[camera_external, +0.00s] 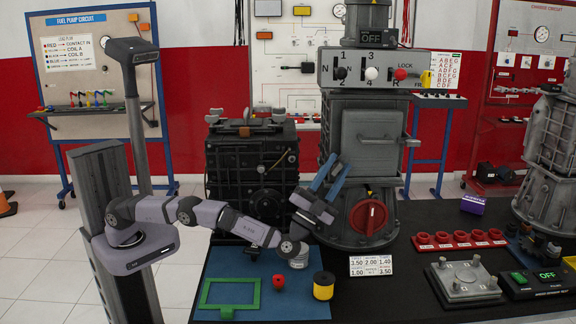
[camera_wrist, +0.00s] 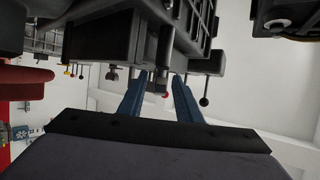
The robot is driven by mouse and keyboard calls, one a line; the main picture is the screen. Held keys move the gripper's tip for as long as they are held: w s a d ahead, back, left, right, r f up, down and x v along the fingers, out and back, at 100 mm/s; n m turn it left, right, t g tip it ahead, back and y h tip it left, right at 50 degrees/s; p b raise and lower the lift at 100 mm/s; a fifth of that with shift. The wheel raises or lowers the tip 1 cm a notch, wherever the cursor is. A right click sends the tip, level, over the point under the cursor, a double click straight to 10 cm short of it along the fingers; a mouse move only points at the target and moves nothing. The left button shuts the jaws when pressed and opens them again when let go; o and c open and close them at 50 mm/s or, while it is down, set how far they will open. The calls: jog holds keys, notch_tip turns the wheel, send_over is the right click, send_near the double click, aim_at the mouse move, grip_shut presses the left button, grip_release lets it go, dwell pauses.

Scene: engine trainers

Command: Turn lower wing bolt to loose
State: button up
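My gripper (camera_external: 331,170) is in front of the left side of the grey machine (camera_external: 372,125), to the right of the black engine block (camera_external: 225,165). Its two blue fingers point up and stand apart, with nothing clearly between them. In the wrist view my gripper (camera_wrist: 161,82) shows both fingers spread, their tips close to the dark underside of a block (camera_wrist: 130,40). A dark vertical post or bolt (camera_wrist: 165,50) stands near the tips; contact cannot be told. I cannot make out which part is the lower wing bolt; it may be hidden or too small.
A red round knob (camera_external: 368,216) is on the grey machine right of my gripper. A blue mat (camera_external: 235,265) holds a green frame (camera_external: 204,292) and a yellow-black cylinder (camera_external: 323,286). Ball-ended levers (camera_wrist: 204,100) hang near the fingers in the wrist view.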

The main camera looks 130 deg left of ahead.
jog(key=shift+d+f, duration=0.1)
jog(key=shift+d+f, duration=0.25)
jog(key=shift+f, duration=0.1)
notch_tip(320, 180, up, 6)
jog(key=d, duration=0.1)
dwell(0.5)
jog(key=shift+d, duration=0.1)
jog(key=w+b+v, duration=0.1)
jog(key=b+v, duration=0.7)
jog(key=v, duration=0.1)
jog(key=shift+s+a+f+m, duration=0.25)
jog(key=shift+s+f+m, duration=0.05)
jog(key=shift+s+f, duration=0.15)
dwell(0.4)
dwell(0.6)
